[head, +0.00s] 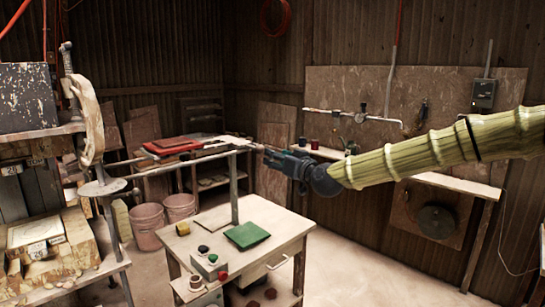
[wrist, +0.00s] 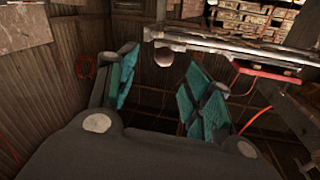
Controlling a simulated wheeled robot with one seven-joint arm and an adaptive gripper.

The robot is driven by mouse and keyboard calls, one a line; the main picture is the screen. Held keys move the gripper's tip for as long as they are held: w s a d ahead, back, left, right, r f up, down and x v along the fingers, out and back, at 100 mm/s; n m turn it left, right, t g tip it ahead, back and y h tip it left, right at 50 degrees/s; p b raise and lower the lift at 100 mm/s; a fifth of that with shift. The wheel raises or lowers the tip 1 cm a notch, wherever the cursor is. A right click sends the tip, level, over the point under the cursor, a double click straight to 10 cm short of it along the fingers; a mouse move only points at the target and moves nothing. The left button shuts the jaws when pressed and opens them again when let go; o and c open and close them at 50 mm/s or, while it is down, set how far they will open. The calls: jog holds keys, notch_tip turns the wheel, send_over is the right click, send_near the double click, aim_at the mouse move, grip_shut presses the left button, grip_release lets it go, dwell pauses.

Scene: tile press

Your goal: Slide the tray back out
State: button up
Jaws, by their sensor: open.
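A round brownish knob (wrist: 164,57) shows just beyond the gap between the fingers, under the near end of a long metal bar-like edge (wrist: 225,47). I cannot tell for sure which part is the tray, nor whether the knob belongs to it. No contact with the fingers is visible.
The small table (head: 285,225) holds a green square piece (head: 247,235), small coloured pots and a control box (head: 209,266) with buttons. Red flat pieces (head: 172,145) lie behind the bar. Pink buckets (head: 147,225) stand on the floor. A cluttered bench is at left.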

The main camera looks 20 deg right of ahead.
jog(key=shift+s+d, duration=0.2)
jog(key=shift+s, duration=0.8)
jog(key=s+a+f+g, duration=0.2)
jog(key=s+a+f, duration=0.15)
jog(key=f, duration=0.85)
jog(key=s+a+f+g, duration=0.3)
jog(key=a+f, duration=0.2)
jog(key=f, duration=0.7)
jog(key=s+a+f+g, duration=0.2)
jog(key=s+a+f, duration=0.2)
jog(key=f, duration=0.8)
jog(key=s+a+f+g+h, duration=0.1)
jog(key=s+a+f+g, duration=0.15)
jog(key=s+f, duration=0.9)
jog(key=s+a+f+g, duration=0.2)
jog(key=s+f+g, duration=0.2)
jog(key=s+f, duration=0.8)
jog(key=s+f+g+h, duration=0.1)
jog(key=s+f+g, duration=0.1)
jog(key=s, duration=0.8)
jog(key=s+f+g, duration=0.2)
jog(key=s+f, duration=0.1)
jog(key=s, duration=0.7)
jog(key=shift+s+d+f+h, duration=0.25)
jog(key=shift+d+h, duration=0.15)
jog(key=shift+d, duration=0.05)
